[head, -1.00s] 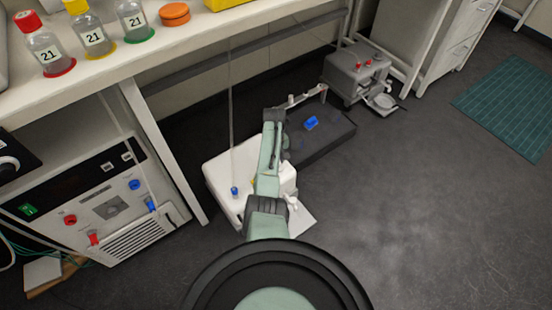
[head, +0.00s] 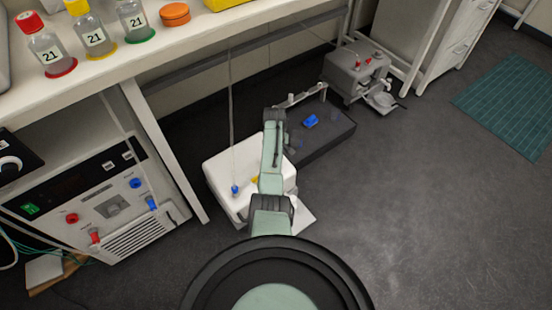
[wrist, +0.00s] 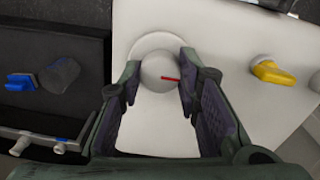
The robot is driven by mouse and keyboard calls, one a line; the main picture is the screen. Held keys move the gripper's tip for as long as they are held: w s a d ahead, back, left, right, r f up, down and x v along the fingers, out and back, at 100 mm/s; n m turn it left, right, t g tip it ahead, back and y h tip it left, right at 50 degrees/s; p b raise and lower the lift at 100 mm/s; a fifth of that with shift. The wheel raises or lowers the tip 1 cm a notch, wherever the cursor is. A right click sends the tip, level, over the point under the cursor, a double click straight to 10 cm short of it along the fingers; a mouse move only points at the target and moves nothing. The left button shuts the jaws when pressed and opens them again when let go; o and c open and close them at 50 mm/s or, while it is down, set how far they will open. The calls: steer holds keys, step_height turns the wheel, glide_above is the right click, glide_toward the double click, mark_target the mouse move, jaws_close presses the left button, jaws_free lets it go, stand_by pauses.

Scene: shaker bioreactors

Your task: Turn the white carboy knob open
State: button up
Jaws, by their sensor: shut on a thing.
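The white carboy (head: 218,170) stands on the floor under the bench in the head view, partly covered by my arm. In the wrist view its white body (wrist: 215,30) carries the round white knob (wrist: 154,68), which has a short red mark pointing right. My gripper (wrist: 160,82) has one finger on each side of the knob and is shut on it. A yellow handle (wrist: 272,72) sits on the carboy to the right of the knob. In the head view my arm hides the gripper and the knob.
A dark tub (head: 335,138) with a blue handle (head: 311,121) lies close beside the carboy. A grey carboy (head: 352,75) with red knobs stands behind it. A white machine (head: 120,215) and a bench leg are at the left. The floor (head: 400,210) at the right is clear.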

steer(key=o, duration=1.1)
steer(key=shift+o, duration=0.2)
steer(key=shift+r, duration=0.1)
step_height(320, 180, up, 12)
steer(key=shift+a, duration=0.15)
steer(key=shift+s, duration=0.1)
